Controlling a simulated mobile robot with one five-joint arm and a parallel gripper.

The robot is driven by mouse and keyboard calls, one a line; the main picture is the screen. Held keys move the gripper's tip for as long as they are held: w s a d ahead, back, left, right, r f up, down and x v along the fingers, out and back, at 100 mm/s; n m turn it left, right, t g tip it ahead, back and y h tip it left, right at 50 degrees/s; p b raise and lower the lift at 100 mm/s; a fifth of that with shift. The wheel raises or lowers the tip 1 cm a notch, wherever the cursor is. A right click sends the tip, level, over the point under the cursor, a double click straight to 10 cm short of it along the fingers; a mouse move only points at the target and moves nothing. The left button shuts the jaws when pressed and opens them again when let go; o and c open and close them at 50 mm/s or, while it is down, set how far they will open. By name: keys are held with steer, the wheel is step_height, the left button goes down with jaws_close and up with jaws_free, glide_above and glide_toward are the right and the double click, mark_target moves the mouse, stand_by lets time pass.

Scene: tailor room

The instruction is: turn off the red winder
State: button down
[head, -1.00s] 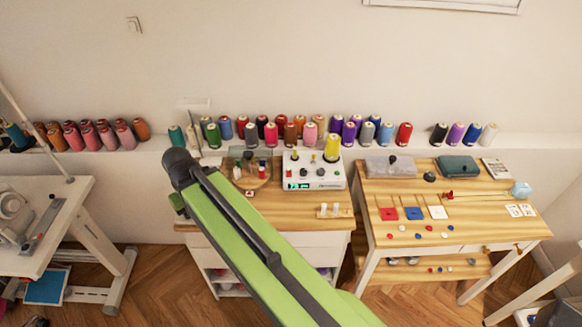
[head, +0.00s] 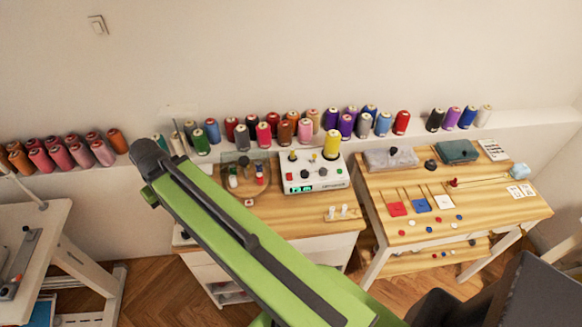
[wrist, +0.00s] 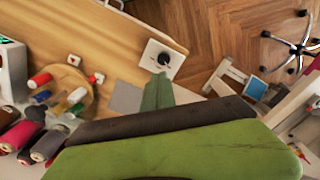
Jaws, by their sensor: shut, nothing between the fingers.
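A white winder box (head: 313,174) with a lit green display, small knobs and a yellow cone stands on the wooden table. Left of it is a round wooden board (wrist: 82,82) with red, green and white spools under a clear cover. I cannot tell which part is the red winder. A white plate (wrist: 150,48) with a black knob (wrist: 163,58) sits at the table's edge in the wrist view. My gripper (wrist: 159,80) is shut and empty, its green fingertips just short of that knob in the picture; contact cannot be told. In the head view my arm hides the gripper.
Many thread cones (head: 265,134) line the ledge behind the table. A second table (head: 480,212) with colored squares and buttons stands to the right. A white table (head: 30,222) stands at the left. Wooden floor (wrist: 225,35) lies open beyond the table's edge.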

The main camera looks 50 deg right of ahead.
steer(key=d+r+n+p, duration=0.1)
steer(key=d+r+n, duration=0.1)
steer(key=d, duration=0.7)
step_height(320, 180, up, 4)
steer(key=n+t+y+p, duration=0.2)
steer(key=n+t+p, duration=0.15)
steer(key=n, duration=0.45)
glide_above(289, 174)
steer(key=s+d, duration=0.2)
steer(key=s, duration=0.2)
steer(key=shift+w+f+g, duration=0.15)
steer(key=shift+w+g, duration=0.1)
steer(key=shift+g, duration=0.2)
steer(key=shift+f, duration=0.1)
steer(key=b+x, duration=1.2)
steer(key=x, duration=0.1)
steer(key=shift+s+d+b, duration=0.25)
steer(key=shift+b, duration=0.1)
steer(key=shift+w+f+b, duration=0.1)
steer(key=shift+f+b, duration=0.25)
steer(key=shift+f, duration=0.05)
steer(key=shift+d+f, duration=0.1)
